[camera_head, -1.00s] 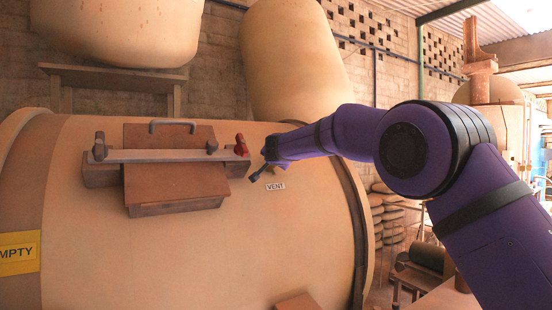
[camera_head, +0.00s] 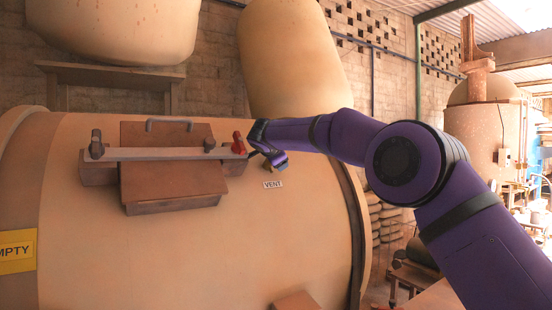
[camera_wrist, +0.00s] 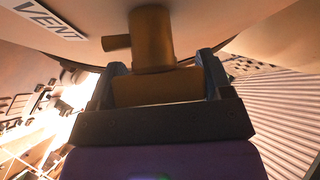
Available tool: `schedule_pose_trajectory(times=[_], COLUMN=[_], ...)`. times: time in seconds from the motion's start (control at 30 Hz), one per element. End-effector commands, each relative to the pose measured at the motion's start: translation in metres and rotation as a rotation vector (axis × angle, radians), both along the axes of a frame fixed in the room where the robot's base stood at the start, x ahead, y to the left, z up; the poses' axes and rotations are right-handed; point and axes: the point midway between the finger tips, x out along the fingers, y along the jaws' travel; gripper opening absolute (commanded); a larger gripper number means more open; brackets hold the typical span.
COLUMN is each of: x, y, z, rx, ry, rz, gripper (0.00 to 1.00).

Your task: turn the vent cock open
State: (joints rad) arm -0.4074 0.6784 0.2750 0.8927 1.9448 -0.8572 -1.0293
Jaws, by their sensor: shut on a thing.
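The vent cock (camera_wrist: 152,38) shows in the wrist view as a brass-brown upright body with a short stub pointing left. Its flat brown handle (camera_wrist: 157,88) lies between the two fingers of my gripper (camera_wrist: 162,64). My gripper is shut on this handle, with one finger on each side. In the head view my gripper (camera_head: 277,160) is at the tank's upper right, just above the VENT label (camera_head: 273,184). The cock cannot be made out there, behind my gripper. The VENT label (camera_wrist: 48,18) also shows in the wrist view, at upper left.
The large tan tank (camera_head: 190,255) fills the lower head view. Left of my gripper, close by, are a red knob (camera_head: 238,144) and a long grey bar (camera_head: 150,154) across a brown hatch (camera_head: 172,180). A yellow EMPTY sign (camera_head: 16,252) is at far left.

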Motion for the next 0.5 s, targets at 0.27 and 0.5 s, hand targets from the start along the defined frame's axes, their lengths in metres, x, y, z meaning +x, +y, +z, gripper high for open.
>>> schedule_pose_trajectory(times=[0.27, 0.5], x=[0.0003, 0.0003], y=[-0.0004, -0.0004], z=[-0.0004, -0.0004], rx=[0.001, 0.0], ry=[0.001, 0.001], rz=[-0.003, -0.002], gripper=[0.49, 0.98])
